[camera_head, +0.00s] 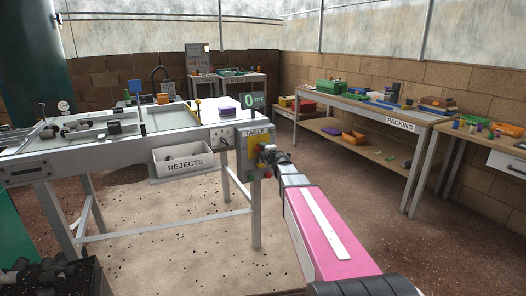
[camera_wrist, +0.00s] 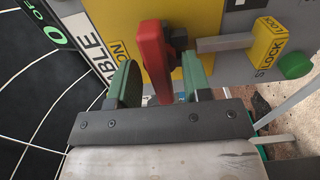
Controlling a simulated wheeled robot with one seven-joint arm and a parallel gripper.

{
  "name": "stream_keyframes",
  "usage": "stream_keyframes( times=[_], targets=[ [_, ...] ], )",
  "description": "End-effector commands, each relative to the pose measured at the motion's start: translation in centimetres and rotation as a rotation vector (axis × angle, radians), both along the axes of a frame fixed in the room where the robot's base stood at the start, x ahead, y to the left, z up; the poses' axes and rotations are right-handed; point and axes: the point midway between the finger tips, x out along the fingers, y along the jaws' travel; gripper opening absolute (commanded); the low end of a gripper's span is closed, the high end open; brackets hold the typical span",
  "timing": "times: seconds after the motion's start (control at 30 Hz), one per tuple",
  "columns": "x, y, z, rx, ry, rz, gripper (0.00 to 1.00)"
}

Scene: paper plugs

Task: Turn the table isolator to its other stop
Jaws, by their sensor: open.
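The table isolator has a red handle (camera_wrist: 153,60) on a yellow plate (camera_wrist: 205,75), on a grey box (camera_head: 243,152) labelled TABLE at the bench's front corner. In the wrist view the handle stands between the two green fingers of my open gripper (camera_wrist: 160,88). I cannot tell whether either finger touches it. A yellow tag marked LOCK (camera_wrist: 268,42) sits right of the handle, with a grey bar reaching toward it. In the head view my gripper (camera_head: 267,155) is at the box and hides part of it.
A dark sign (camera_head: 252,101) above the box reads 0 OFF. A green button (camera_wrist: 295,66) lies right of the lock tag. A white REJECTS bin (camera_head: 183,162) hangs below the bench (camera_head: 90,150). The packing bench (camera_head: 397,113) stands at the right, with open floor between.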

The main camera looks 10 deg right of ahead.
Motion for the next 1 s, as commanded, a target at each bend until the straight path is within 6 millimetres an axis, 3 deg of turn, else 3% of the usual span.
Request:
stream_keyframes(
  times=[0.27, 0.37, 0.4, 0.43, 0.77, 1.0],
  targets=[
    [0.28, 0.12, 0.00, 0.000, 0.000, 0.000, 0.45],
    [0.26, 0.13, 0.01, 0.000, 0.000, 0.000, 0.19],
    [0.26, 0.13, 0.00, 0.000, 0.000, 0.000, 0.06],
    [0.26, 0.13, 0.00, 0.000, 0.000, 0.000, 0.02],
    [0.25, 0.13, -0.01, 0.029, 0.009, 0.000, 0.02],
    [0.24, 0.13, -0.02, 0.146, 0.048, 0.000, 0.02]
  ],
)
